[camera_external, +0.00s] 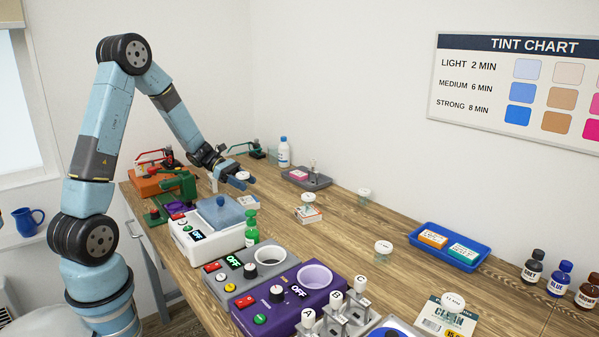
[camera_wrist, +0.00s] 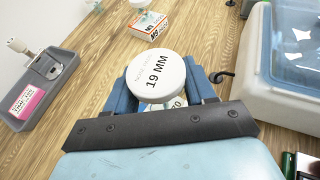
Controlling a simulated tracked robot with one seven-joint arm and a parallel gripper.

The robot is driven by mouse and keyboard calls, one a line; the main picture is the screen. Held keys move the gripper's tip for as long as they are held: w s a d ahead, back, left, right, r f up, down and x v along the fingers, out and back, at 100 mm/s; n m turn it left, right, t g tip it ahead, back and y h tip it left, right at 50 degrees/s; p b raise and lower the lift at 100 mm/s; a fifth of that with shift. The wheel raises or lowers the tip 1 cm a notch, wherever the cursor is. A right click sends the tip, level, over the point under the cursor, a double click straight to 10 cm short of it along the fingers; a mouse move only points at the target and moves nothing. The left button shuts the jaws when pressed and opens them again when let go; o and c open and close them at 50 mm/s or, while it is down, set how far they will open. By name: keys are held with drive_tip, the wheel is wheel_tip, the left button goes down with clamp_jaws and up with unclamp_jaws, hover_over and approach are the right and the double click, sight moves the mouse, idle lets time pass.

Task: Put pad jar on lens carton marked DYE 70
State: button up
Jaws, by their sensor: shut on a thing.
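The pad jar (camera_wrist: 157,73) has a white lid reading 19 MM; its lid also shows in the external view (camera_external: 243,175). My gripper (camera_wrist: 172,85) has its blue fingers either side of the jar and is shut on it; it also shows in the external view (camera_external: 239,182). A white carton (camera_external: 249,202) lies just below the gripper. In the wrist view a white piece with partly hidden digits (camera_wrist: 178,102) shows under the jar, probably this carton. I cannot read DYE 70, nor tell whether the jar touches the carton.
An orange-and-white carton (camera_external: 309,215) with another jar (camera_external: 307,202) on it stands to the right. More white-lidded jars (camera_external: 364,194) (camera_external: 383,247) stand along the table. A grey tray (camera_external: 318,184) is behind. A white device with a blue lid (camera_external: 222,212) is close in front.

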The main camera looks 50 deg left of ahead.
sight(249, 200)
drive_tip(key=shift+w+f, duration=0.45)
drive_tip(key=shift+f, duration=0.15)
drive_tip(key=shift+w+f, duration=0.4)
drive_tip(key=shift+f, duration=0.2)
wheel_tip(249, 200, down, 3)
drive_tip(key=shift+r, duration=0.2)
drive_tip(key=o, duration=1)
drive_tip(key=shift+o, duration=0.2)
